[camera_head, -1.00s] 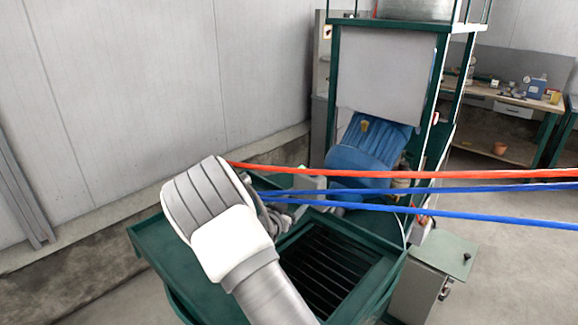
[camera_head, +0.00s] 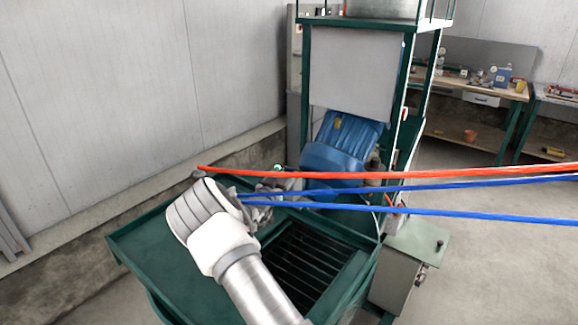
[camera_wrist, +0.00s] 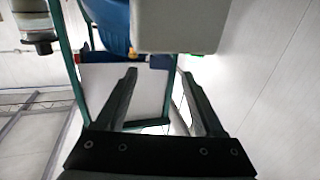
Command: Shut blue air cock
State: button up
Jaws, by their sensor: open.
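I cannot make out the blue air cock for certain in either view. In the head view my gripper (camera_head: 262,198) is partly hidden behind my own wrist and the hoses, over the back part of the green machine (camera_head: 140,246). In the wrist view my gripper (camera_wrist: 160,76) has its two dark fingers spread wide with nothing between them. Beyond the fingertips are a pale box (camera_wrist: 178,27), a blue motor (camera_wrist: 108,18) and a small dark blue part (camera_wrist: 158,62). The blue motor also shows in the head view (camera_head: 340,140).
A red hose (camera_head: 440,172) and two blue hoses (camera_head: 450,213) cross the head view to the right. A dark grate (camera_head: 305,262) lies in the machine top. A grey cabinet (camera_head: 392,275) stands at right, and a workbench (camera_head: 455,85) is farther back. A wall is at left.

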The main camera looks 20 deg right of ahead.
aim_at(288, 169)
jog(key=shift+p+x, duration=0.35)
jog(key=shift+x, duration=2)
grip_shut()
